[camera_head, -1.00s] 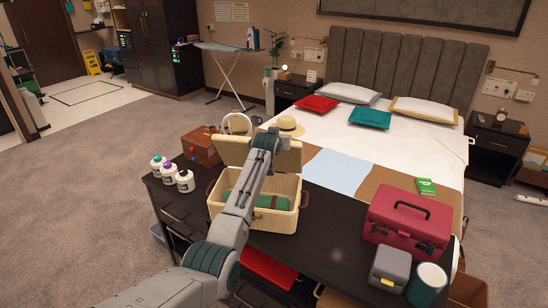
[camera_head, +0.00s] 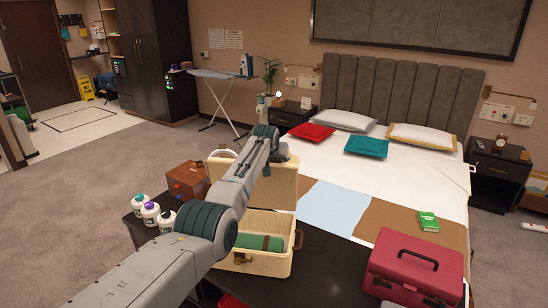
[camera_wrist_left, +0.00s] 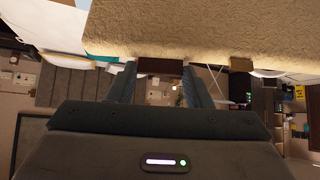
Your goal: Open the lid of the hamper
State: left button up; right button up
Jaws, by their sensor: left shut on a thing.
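The hamper (camera_head: 258,271) is a cream wicker box on the dark bench, with a brown handle at its right end and a rolled green thing (camera_head: 260,242) inside. Its lid (camera_head: 284,188) stands raised, roughly upright, at the back of the box. My left gripper (camera_wrist_left: 160,70) is at the lid's upper edge, shut on a brown tab (camera_wrist_left: 160,65) of the lid; the pale lid surface fills the top of the left wrist view. In the head view my left arm crosses in front of the hamper and hides part of it. My right gripper is not in view.
Several white bottles (camera_head: 150,214) and a brown box (camera_head: 187,181) stand left of the hamper. A red toolbox (camera_head: 415,265) is on the bench at right. The bed (camera_head: 400,175) lies behind the bench. Bench space between hamper and toolbox is clear.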

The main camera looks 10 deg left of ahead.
pick_arm(q)
jog(key=shift+s+r, duration=0.1)
jog(key=shift+s, duration=0.05)
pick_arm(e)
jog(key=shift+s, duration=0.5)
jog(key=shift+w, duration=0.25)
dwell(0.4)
pick_arm(q)
jog(key=o, duration=1.4)
jog(key=shift+s, duration=0.15)
jog(key=shift+r, duration=0.1)
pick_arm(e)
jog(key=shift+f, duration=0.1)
pick_arm(q)
jog(key=b+v, duration=0.3)
jog(key=v, duration=0.7)
jog(key=shift+s+r+b, duration=0.2)
jog(key=shift+r+b, duration=0.05)
jog(key=shift+b, duration=0.1)
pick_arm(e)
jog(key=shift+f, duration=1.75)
